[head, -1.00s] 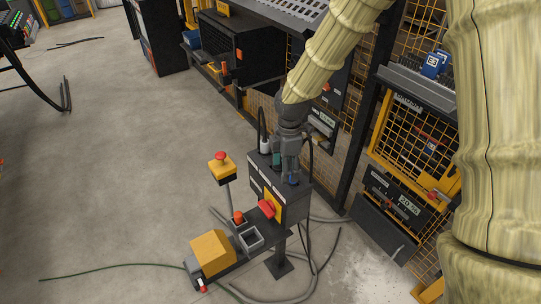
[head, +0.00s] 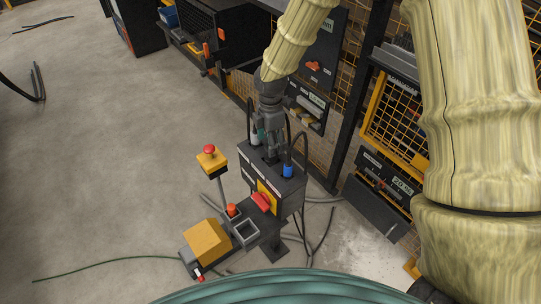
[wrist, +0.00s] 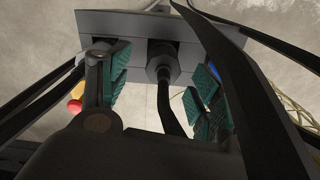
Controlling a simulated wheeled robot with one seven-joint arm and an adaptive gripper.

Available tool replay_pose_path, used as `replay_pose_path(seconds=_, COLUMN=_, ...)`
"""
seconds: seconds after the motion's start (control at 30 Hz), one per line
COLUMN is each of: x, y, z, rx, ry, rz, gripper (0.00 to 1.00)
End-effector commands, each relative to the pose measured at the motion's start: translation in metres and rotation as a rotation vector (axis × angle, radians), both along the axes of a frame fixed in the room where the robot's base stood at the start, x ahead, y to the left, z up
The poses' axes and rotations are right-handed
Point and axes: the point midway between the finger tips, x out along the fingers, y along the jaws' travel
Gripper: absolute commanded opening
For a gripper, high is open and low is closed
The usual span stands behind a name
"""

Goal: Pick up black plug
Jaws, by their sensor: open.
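The black plug (wrist: 162,66) shows in the wrist view, seated in the top of a dark grey box, its black cable (wrist: 169,108) running toward the camera. In the head view my gripper hides it. My gripper (head: 270,152) is above the box (head: 262,177), pointing down. In the wrist view its green finger pads (wrist: 118,75) are spread on both sides of the black plug, with a gap on each side. The gripper is open and empty. A blue plug (head: 288,170) stands to the right and a white plug (head: 255,138) to the left.
Black cables (head: 303,150) loop beside the box. A yellow stand with a red button (head: 209,150) and a yellow block (head: 207,241) are to the left. Yellow mesh fencing (head: 397,115) stands at the right. The floor at left is mostly clear.

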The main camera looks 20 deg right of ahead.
Motion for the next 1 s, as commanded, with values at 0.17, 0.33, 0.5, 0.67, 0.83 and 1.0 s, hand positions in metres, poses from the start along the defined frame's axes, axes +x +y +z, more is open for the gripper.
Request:
replay_pose_path(seconds=0.17, x=0.000, y=-0.001, z=-0.004, rx=0.000, ry=-0.001, rz=-0.002, gripper=0.64)
replay_pose_path(seconds=0.33, x=-0.001, y=-0.001, z=-0.018, rx=-0.001, ry=0.001, rz=-0.001, gripper=0.64)
replay_pose_path(seconds=0.5, x=-0.001, y=-0.001, z=-0.036, rx=-0.001, ry=0.002, rz=-0.003, gripper=0.64)
replay_pose_path(seconds=0.67, x=-0.001, y=-0.001, z=-0.048, rx=-0.001, ry=0.000, rz=-0.003, gripper=0.64)
replay_pose_path(seconds=0.83, x=-0.001, y=-0.001, z=-0.053, rx=-0.001, ry=-0.001, rz=-0.003, gripper=0.64)
replay_pose_path(seconds=1.0, x=-0.001, y=-0.001, z=-0.053, rx=-0.001, ry=-0.002, rz=-0.003, gripper=0.64)
